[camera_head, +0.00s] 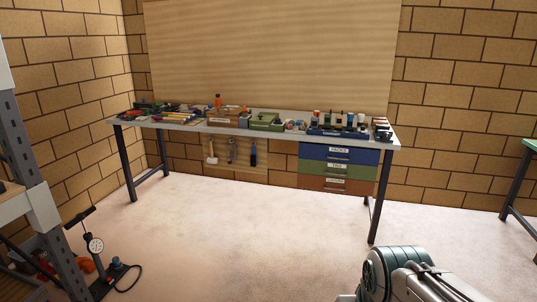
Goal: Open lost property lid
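No box or lid with a readable "lost property" label shows. On the workbench (180,126) against the back wall, a small green box (266,125) sits near the middle with its top seemingly closed. A brown wooden box (222,121) stands just left of it. I cannot tell whether either is the lost property box. Part of my arm shows at the bottom right, well in front of the bench. My gripper's fingers are not in view.
Blue, green and brown drawers (338,169) hang under the bench's right end. Tools and a blue rack (338,133) crowd the top. A floor pump (95,246) and metal shelving (42,205) stand at the left. The middle floor (240,235) is clear.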

